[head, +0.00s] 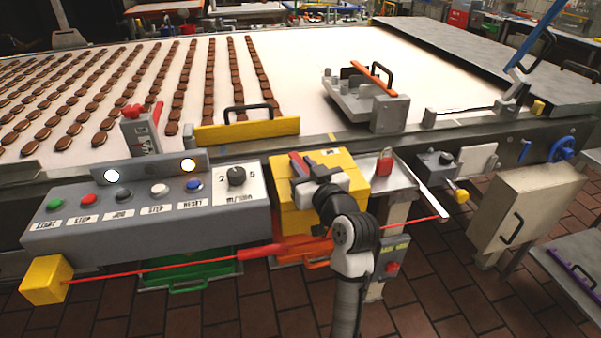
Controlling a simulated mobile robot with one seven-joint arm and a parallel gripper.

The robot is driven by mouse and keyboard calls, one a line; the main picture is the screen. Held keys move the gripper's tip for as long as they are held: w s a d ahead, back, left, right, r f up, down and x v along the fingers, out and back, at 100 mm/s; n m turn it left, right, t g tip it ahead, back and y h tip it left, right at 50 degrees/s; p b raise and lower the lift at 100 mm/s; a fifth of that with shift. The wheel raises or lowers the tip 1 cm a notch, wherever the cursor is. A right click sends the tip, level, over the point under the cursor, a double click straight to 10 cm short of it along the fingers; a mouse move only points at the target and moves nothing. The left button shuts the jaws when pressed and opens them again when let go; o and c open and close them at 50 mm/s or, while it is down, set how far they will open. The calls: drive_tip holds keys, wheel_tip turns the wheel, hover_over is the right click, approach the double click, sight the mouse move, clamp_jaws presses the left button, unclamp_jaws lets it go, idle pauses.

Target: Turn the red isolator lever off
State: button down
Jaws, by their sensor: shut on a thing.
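The yellow isolator box (342,160) stands at the front edge of the line, just right of the grey control panel. A red lever (300,166) shows at its upper left, partly covered by my gripper. My gripper (299,170) reaches in from below, in front of the yellow box, and its dark fingers are shut on the red lever. The white gripper body and my dark wrist hide much of the box front. I cannot make out any on or off marking on the box.
The grey control panel (60,235) with coloured buttons and a speed dial lies to the left. A red pull cord (180,264) runs low across the front. A red padlock (384,160) sits on the metal shelf to the right.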

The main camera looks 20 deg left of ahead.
drive_tip(key=shift+w+d+f+n+g+y+b, duration=0.25)
drive_tip(key=shift+w+n+g+y+b, duration=0.15)
drive_tip(key=shift+n+g+y+b, duration=0.3)
drive_tip(key=shift+d+r+n+g+y+b, duration=0.1)
drive_tip(key=shift+r+n+g+y+b, duration=0.2)
drive_tip(key=shift+n+g, duration=0.3)
drive_tip(key=c, duration=1.3)
unclamp_jaws()
drive_tip(key=shift+f, duration=0.1)
drive_tip(key=b+v, duration=0.2)
drive_tip(key=v, duration=1.1)
drive_tip(key=shift+s+d+b, duration=0.15)
drive_tip(key=shift+d+b, duration=0.15)
drive_tip(key=shift+d, duration=0.05)
drive_tip(key=shift+c, duration=0.2)
